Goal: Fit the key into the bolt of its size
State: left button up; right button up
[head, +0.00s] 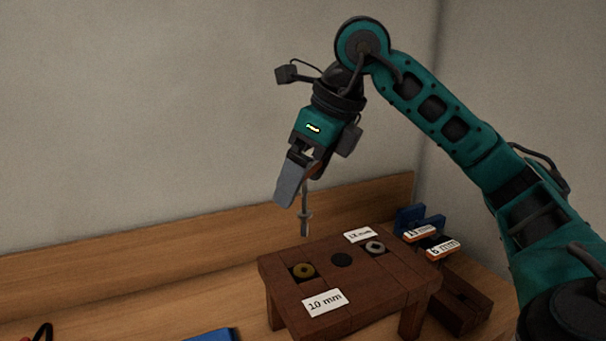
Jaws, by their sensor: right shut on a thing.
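My right gripper (297,183) is shut on a key (305,222), whose thin grey shaft hangs down almost upright below the fingers. The fingers hide most of its handle. The key's tip is in the air, apparently above the back left of a small dark wooden stand (385,298). A grey bolt (376,247) sits at the right near a label (360,235) that seems to read 12 mm.
Right of the stand, a dark wooden rack (461,303) stands near two orange-and-blue pieces with labels, one (443,248) reading 6 mm. A blue object (214,335) lies at the lower edge. A wooden backboard (130,268) runs along the wall.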

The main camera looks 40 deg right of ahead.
aim_at(304, 213)
notch_tip(304, 213, down, 5)
jog(key=b, duration=0.4)
jog(key=shift+f, duration=0.1)
jog(key=shift+f+b, duration=0.35)
jog(key=shift+b, duration=0.1)
dwell(0.5)
dwell(0.4)
jog(key=shift+p, duration=0.3)
dwell(0.4)
jog(key=shift+f+b, duration=0.35)
jog(key=shift+f+b, duration=1)
jog(key=shift+f, duration=0.25)
